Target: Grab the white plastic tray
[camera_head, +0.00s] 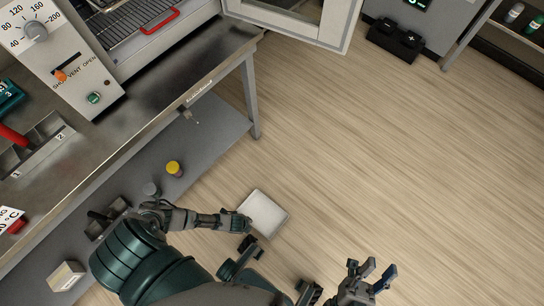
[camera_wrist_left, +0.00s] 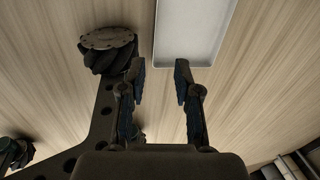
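The white plastic tray (camera_head: 264,214) is a shallow rectangle with a raised rim, in the lower middle of the head view; it appears to lie on the wood floor. In the left wrist view the tray (camera_wrist_left: 195,30) is at the top, ahead of the fingers and slightly right. My left gripper (camera_head: 245,223) is beside the tray's left edge in the head view. In the wrist view the left gripper (camera_wrist_left: 160,80) is open, with nothing between its fingers. My right gripper (camera_head: 379,273) is open and empty, right of and nearer than the tray.
A metal bench (camera_head: 150,95) with a lower shelf (camera_head: 205,125) runs along the left. A yellow-capped bottle (camera_head: 174,169) and a small box (camera_head: 66,276) stand on the shelf. An open cabinet door (camera_head: 290,25) is at the top. The floor (camera_head: 400,160) to the right is clear.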

